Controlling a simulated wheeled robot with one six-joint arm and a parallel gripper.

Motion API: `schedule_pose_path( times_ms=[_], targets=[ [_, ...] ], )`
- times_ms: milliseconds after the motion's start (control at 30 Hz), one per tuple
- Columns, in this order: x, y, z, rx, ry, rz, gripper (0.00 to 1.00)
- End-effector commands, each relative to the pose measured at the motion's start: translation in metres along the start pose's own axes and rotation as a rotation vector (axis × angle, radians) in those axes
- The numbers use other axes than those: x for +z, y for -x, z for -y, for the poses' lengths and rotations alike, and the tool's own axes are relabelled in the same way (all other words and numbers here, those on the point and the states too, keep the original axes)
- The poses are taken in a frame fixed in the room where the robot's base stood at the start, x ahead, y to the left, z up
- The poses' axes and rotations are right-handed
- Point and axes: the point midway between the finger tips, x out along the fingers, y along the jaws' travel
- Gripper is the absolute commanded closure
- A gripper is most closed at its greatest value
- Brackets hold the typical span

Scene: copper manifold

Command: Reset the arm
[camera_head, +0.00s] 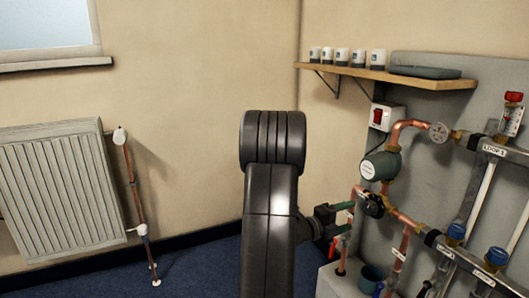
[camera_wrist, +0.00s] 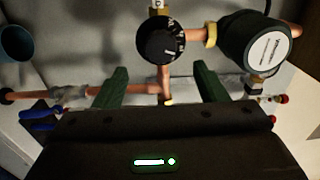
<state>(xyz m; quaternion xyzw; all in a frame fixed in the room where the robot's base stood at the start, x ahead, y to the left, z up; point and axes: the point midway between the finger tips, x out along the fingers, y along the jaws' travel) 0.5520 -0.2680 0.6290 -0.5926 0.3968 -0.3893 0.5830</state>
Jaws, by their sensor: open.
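My gripper (camera_head: 349,217) is at the end of my dark arm, left of the pipework in the head view. In the wrist view its two green fingers (camera_wrist: 160,69) stand wide apart with nothing held between them. A black dial knob (camera_wrist: 160,41) and a vertical copper pipe (camera_wrist: 165,78) appear beyond the gap between the fingers. I cannot tell how far the fingertips are from the pipe.
A green-and-grey pump (camera_head: 380,165) and copper pipes fill the grey board at right, with a manifold (camera_head: 460,258) carrying blue caps. A red switch (camera_head: 378,116) sits above. A wooden shelf (camera_head: 390,78) holds several cups. A radiator (camera_head: 60,190) is at left.

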Motion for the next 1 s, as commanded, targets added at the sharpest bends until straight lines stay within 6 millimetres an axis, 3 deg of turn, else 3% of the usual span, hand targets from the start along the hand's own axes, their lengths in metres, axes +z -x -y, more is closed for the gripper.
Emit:
schedule_pose_path(
  times_ms=[200,433,600,1000],
  targets=[
    [-0.001,-0.045,-0.002,-0.002,-0.002,-0.004,0.34],
    [-0.001,-0.077,-0.001,-0.002,-0.001,-0.002,0.34],
    [0.000,-0.087,0.000,-0.001,-0.001,0.000,0.34],
    [0.000,-0.084,0.001,-0.001,0.009,0.001,0.34]
  ],
)
